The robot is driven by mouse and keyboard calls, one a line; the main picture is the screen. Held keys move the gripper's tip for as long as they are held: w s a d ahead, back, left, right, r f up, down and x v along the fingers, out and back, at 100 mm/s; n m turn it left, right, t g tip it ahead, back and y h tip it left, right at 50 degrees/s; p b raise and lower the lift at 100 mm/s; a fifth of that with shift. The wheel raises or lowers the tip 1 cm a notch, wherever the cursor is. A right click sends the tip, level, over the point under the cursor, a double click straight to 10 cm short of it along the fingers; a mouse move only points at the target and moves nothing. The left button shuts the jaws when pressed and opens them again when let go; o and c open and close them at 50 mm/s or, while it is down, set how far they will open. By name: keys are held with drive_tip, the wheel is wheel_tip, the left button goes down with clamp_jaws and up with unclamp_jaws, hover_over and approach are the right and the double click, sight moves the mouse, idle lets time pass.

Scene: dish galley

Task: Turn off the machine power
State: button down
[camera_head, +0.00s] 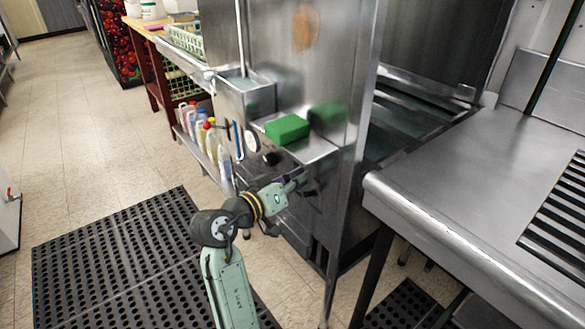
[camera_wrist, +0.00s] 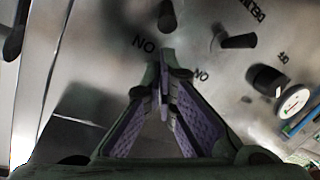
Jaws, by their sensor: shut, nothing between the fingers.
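The machine (camera_head: 300,75) is a tall stainless steel dishwasher with a control panel on its lower front. In the wrist view the panel (camera_wrist: 110,65) carries "ON" labels, seen turned over. A dark switch or knob (camera_wrist: 167,16) is just beyond my fingertips, and a black lever-like control (camera_wrist: 238,41) is to the right. Which one is the power control I cannot tell. My gripper (camera_wrist: 165,68) is shut and empty, its tips close to the panel between the "ON" labels; contact is unclear. In the head view my gripper (camera_head: 300,178) is at the panel, hiding part of it.
A round gauge (camera_wrist: 293,103) and a black knob (camera_wrist: 268,80) are right of my fingers in the wrist view. A green block (camera_head: 287,129) sits on a ledge above the panel. Bottles (camera_head: 210,135) stand on a low shelf. A steel counter (camera_head: 450,185) is at right.

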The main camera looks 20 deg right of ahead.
drive_tip(key=shift+s+f, duration=0.35)
drive_tip(key=shift+f, duration=0.05)
drive_tip(key=shift+a+f, duration=0.1)
drive_tip(key=shift+f, duration=0.05)
drive_tip(key=shift+f+b, duration=0.15)
drive_tip(key=shift+b, duration=0.55)
drive_tip(key=shift+a+h, duration=0.15)
drive_tip(key=shift+h, duration=0.25)
drive_tip(key=shift+t+b, duration=0.3)
drive_tip(key=shift+b, duration=0.1)
